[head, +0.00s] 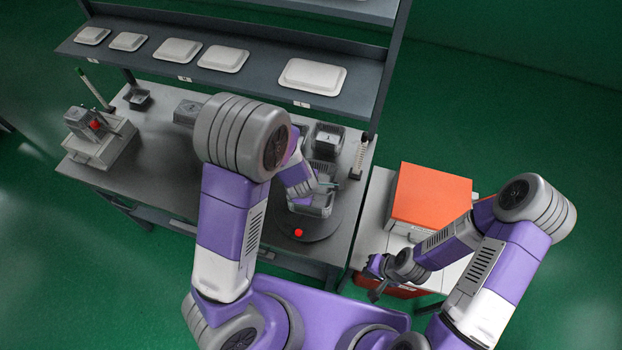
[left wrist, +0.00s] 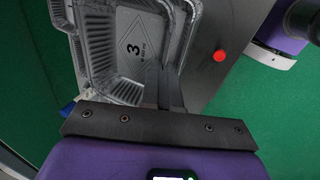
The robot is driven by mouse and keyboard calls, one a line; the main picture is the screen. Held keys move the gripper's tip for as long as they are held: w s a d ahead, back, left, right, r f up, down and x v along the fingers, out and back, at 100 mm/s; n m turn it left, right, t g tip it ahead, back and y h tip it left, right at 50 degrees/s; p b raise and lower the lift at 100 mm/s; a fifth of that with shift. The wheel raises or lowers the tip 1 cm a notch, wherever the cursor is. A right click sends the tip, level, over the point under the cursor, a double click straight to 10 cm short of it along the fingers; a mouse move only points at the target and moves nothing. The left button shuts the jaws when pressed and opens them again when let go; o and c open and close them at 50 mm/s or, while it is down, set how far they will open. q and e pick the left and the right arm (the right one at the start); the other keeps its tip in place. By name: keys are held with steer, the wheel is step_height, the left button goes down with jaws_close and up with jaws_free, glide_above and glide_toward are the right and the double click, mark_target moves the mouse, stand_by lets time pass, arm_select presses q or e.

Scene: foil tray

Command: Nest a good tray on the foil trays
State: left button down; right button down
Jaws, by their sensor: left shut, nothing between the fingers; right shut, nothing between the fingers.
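A silvery foil tray (head: 313,209) rests on a round dark plate (head: 335,226) at the right part of the bench. In the left wrist view a foil tray (left wrist: 97,62) with ribbed walls shows a floor marked with a 3 in a diamond. My left gripper, its fingers closed together in the left wrist view (left wrist: 165,90), is over that tray's near right rim and holds nothing; touching or just above, I cannot tell. In the head view my left arm partly hides the tray. My right gripper (head: 374,279) is shut and empty, in front of the white cabinet.
More foil trays (head: 327,138) stand in a holder behind the plate. A red button (head: 298,233) sits at the plate's front. White lids (head: 313,76) line the shelf above. A small press-like device (head: 97,135) stands at left; an orange box (head: 431,195) lies right.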

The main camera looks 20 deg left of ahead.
arm_select(q)
steer(key=shift+s+f+b, duration=0.15)
steer(key=shift+f+b, duration=2.6)
steer(key=shift+f, duration=0.1)
steer(key=shift+f+b, duration=0.7)
steer(key=shift+f, duration=0.1)
steer(key=shift+r+p, duration=0.35)
steer(key=c, duration=1.8)
jaws_free()
steer(key=o, duration=0.5)
steer(key=shift+c, duration=0.2)
